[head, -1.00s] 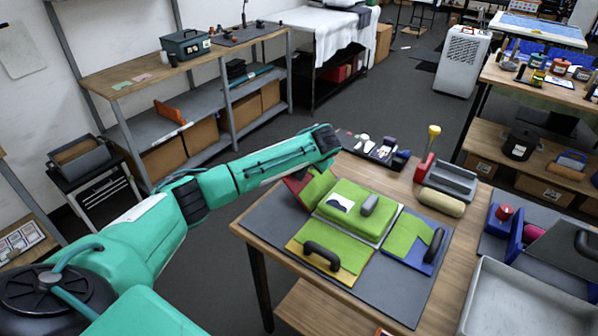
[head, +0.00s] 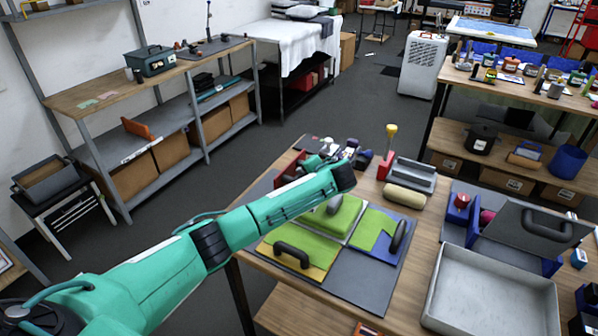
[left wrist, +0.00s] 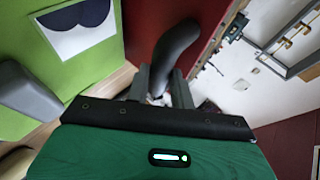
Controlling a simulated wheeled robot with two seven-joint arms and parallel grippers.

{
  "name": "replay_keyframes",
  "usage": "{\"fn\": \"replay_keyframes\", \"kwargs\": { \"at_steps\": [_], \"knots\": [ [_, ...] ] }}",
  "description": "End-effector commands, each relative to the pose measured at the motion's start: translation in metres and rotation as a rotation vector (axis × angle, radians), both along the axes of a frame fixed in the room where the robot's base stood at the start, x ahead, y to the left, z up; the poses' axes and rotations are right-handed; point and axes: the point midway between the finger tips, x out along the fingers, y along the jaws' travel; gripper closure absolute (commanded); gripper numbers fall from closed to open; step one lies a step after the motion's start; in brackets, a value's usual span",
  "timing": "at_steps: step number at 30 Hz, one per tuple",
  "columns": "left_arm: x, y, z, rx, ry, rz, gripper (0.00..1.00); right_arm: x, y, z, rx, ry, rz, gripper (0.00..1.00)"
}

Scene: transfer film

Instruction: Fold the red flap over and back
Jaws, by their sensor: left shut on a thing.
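The red flap (left wrist: 205,35) shows in the left wrist view as a tilted red panel with a curved dark handle (left wrist: 172,50). My left gripper (left wrist: 160,88) is shut on this handle. In the head view, my left arm reaches across the work board and hides most of the flap and the gripper's fingers; a red bit of the flap (head: 286,181) shows. The green central pad (head: 342,226) is partly covered by my arm; its white-and-dark patch (left wrist: 75,28) shows in the wrist view. My right gripper is not in view.
A yellow flap (head: 318,272) with a dark handle lies at the front, and a blue flap (head: 379,247) lies at the right. A beige roll (head: 404,196), grey tray (head: 412,175) and small tools stand behind. An open grey box (head: 490,295) is at right.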

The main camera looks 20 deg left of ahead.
Motion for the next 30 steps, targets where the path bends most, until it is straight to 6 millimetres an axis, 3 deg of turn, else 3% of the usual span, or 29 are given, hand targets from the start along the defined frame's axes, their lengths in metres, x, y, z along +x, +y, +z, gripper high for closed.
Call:
{"fn": "replay_keyframes", "kwargs": {
  "at_steps": [1, 18, 19, 22, 30],
  "knots": [
    [-0.003, -0.002, -0.009, -0.003, 0.012, 0.002, 1.0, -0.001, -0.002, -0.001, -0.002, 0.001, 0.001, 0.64],
    [-0.005, -0.003, -0.013, -0.001, 0.019, 0.007, 1.0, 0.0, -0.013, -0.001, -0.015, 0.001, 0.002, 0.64],
    [-0.005, -0.003, -0.014, -0.001, 0.019, 0.007, 0.75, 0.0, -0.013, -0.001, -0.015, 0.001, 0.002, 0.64],
    [-0.005, -0.003, -0.013, 0.0, 0.018, 0.008, 0.55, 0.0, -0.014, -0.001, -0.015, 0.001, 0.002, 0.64],
    [-0.003, -0.004, -0.008, -0.001, 0.009, 0.004, 0.55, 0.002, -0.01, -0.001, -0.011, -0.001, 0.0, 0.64]
  ]
}}
